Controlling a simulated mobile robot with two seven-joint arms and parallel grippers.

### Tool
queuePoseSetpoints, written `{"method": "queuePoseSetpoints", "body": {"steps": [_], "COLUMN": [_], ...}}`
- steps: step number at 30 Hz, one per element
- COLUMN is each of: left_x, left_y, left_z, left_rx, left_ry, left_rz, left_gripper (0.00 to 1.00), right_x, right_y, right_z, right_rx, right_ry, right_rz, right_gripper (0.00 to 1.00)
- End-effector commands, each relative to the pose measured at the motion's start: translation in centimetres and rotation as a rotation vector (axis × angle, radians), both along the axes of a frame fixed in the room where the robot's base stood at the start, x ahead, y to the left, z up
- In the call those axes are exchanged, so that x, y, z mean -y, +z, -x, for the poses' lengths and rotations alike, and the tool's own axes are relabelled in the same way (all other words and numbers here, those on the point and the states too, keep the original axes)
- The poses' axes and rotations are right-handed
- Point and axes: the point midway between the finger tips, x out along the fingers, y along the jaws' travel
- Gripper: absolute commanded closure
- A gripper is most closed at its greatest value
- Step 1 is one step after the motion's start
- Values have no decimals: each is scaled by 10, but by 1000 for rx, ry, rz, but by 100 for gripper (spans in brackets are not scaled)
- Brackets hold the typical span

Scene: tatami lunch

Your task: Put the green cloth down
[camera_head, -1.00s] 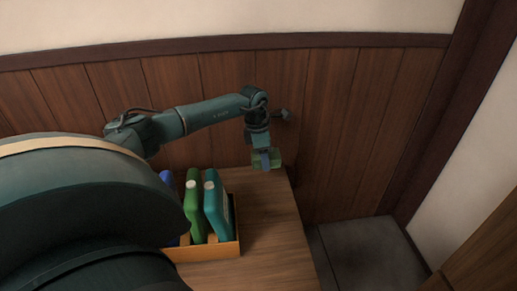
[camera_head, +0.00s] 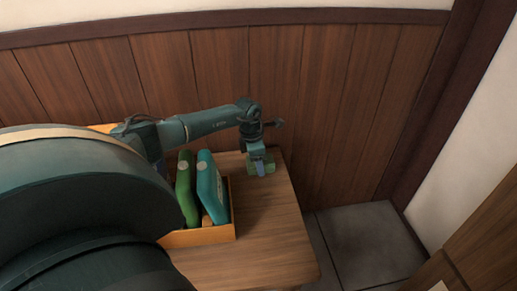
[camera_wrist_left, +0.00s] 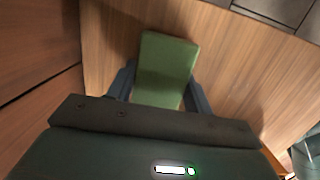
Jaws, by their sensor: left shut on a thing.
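The green cloth (camera_wrist_left: 165,62) is a flat, folded-looking green piece between the two fingers of my left gripper (camera_wrist_left: 158,92) in the left wrist view. In the head view the left gripper (camera_head: 260,168) points down at the back right part of the wooden table, with a bit of green cloth (camera_head: 268,166) at its fingertips. The gripper is shut on the cloth. Whether the cloth touches the table top (camera_head: 270,220) I cannot tell. My right gripper is not in view.
An orange box (camera_head: 205,236) holding a green book-like item (camera_head: 186,190) and a teal one (camera_head: 211,188) stands left of the gripper. A wood-panelled wall (camera_head: 330,110) is close behind. The table top in front of the gripper is clear. Grey floor (camera_head: 365,240) lies beyond the right edge.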

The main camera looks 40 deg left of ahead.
Motion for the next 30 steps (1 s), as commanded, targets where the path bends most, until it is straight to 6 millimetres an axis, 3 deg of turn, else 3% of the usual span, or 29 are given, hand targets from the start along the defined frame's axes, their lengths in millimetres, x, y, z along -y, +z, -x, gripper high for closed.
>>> {"method": "queuePoseSetpoints", "body": {"steps": [4, 5, 12, 23, 30], "left_x": [0, 0, 0, -1, -6], "left_y": [-4, -3, -3, 7, 55], "left_z": [0, 0, 0, 1, 6], "left_rx": [0, 0, -1, 0, 1], "left_ry": [0, 0, 0, 0, -1], "left_rz": [0, 0, -1, -1, -3], "left_gripper": [78, 47, 28, 27, 27], "right_x": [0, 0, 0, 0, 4], "right_y": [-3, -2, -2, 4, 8], "right_z": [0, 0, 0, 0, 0], "right_rx": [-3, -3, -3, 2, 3], "right_ry": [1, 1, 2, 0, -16], "right_rz": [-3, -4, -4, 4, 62], "right_gripper": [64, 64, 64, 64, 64]}}
